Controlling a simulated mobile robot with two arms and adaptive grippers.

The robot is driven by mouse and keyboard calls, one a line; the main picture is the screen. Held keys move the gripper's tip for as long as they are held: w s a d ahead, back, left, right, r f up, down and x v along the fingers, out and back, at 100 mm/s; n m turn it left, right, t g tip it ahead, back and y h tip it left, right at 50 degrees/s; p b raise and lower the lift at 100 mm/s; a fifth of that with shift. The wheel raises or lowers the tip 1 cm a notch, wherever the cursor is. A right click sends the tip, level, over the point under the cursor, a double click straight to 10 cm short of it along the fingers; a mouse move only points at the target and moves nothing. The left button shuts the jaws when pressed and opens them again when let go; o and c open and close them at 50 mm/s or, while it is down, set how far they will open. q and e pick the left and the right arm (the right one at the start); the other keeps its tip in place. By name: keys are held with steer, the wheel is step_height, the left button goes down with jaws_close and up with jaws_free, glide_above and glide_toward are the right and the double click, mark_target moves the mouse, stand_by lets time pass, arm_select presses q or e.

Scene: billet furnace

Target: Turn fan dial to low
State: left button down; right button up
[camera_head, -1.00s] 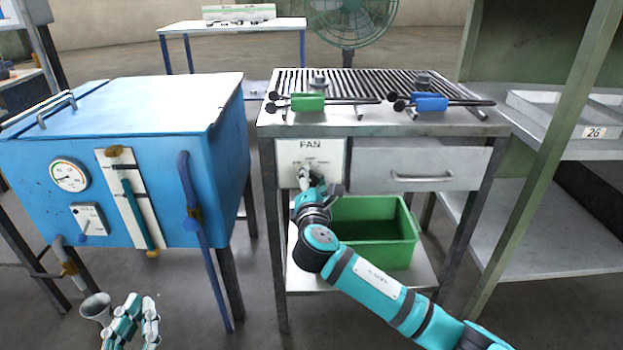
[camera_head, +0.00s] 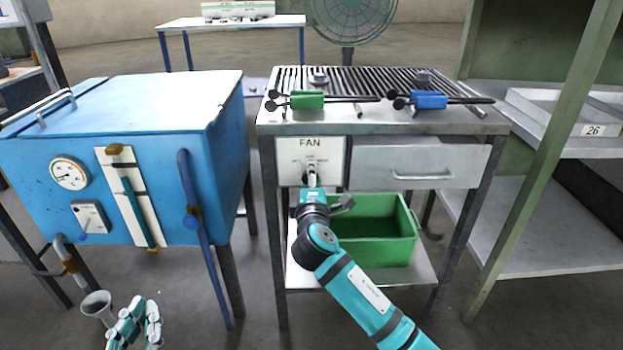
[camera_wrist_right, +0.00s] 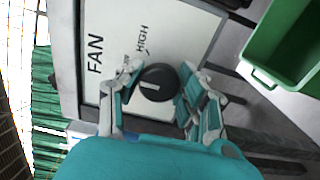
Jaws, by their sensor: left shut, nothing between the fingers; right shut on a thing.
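The fan dial (camera_wrist_right: 157,83) is a round black knob with a white mark on the white FAN panel (camera_head: 289,148). In the right wrist view the mark lies roughly level, its end towards the picture's left. HIGH is readable up and left of the knob; the other labels are hidden there by a finger or too small in the head view. My right gripper (camera_wrist_right: 154,92) is shut on the dial, one finger on each side; it also shows in the head view (camera_head: 311,181), in front of the panel. My left gripper (camera_head: 141,307) is shut and empty at lower left.
A drawer (camera_head: 420,163) is right of the panel. A green bin (camera_head: 375,245) stands on the shelf below, close to my right wrist. Green-handled (camera_head: 307,99) and blue-handled (camera_head: 430,100) tools lie on the bench top. A blue furnace (camera_head: 135,105) stands left; a fan (camera_head: 350,18) is behind.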

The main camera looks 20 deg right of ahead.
steer(key=shift+f, duration=0.1)
stand_by(0.3)
steer(key=o, duration=1.2)
steer(key=shift+s, duration=0.1)
steer(key=v, duration=1.2)
